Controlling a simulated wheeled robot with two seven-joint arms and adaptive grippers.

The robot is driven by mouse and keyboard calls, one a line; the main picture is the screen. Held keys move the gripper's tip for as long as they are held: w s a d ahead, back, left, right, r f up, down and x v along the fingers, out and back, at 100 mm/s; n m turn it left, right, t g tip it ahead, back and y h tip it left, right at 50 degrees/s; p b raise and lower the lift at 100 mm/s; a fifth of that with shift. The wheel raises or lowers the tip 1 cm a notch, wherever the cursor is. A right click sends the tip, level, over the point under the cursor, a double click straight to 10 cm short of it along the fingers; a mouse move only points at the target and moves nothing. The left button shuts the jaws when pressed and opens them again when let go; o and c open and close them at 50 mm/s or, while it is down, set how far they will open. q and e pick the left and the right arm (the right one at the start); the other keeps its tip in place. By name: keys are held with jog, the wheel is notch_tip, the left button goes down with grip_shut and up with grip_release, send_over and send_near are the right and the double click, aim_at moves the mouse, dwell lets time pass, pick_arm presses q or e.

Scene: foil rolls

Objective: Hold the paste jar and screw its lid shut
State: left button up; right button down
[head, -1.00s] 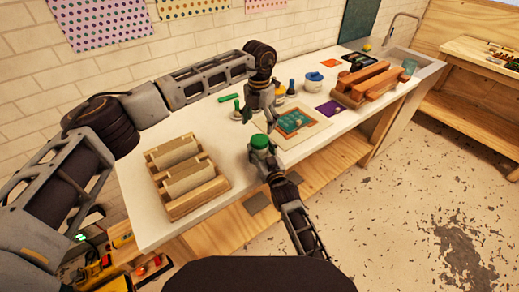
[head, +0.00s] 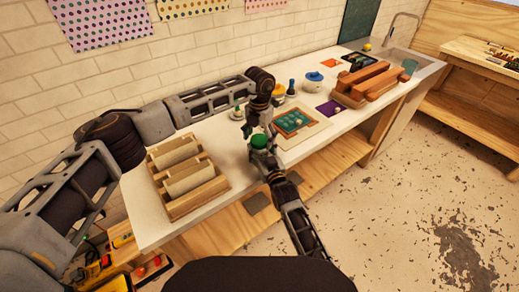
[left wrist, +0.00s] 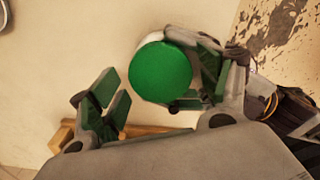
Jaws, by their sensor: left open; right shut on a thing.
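The paste jar has a round green lid (head: 259,141) on top and a pale body (head: 258,155), near the front edge of the white counter. My right gripper (head: 271,172) is shut on the jar from the front. My left gripper (head: 256,128) is open and points down just above the lid. In the left wrist view the lid (left wrist: 160,72) lies between the fingers of the left gripper (left wrist: 160,95), closer to the right finger, with a gap to the left finger. A pale rim shows behind the lid. How tightly the lid sits cannot be seen.
A wooden rack with pale rolls (head: 166,187) stands left of the jar. A framed green board (head: 294,122) lies to the right. Behind are a blue-lidded pot (head: 314,80) and a dark bottle (head: 291,87). A reddish-brown rack (head: 350,97) stands farther right.

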pick_arm(q)
jog(key=shift+c, duration=0.2)
jog(key=c, duration=1)
jog(key=shift+m, duration=0.7)
jog(key=o, duration=1.2)
jog(key=shift+r, duration=0.1)
notch_tip(320, 180, up, 12)
pick_arm(e)
jog(key=shift+c, duration=1.5)
grip_release()
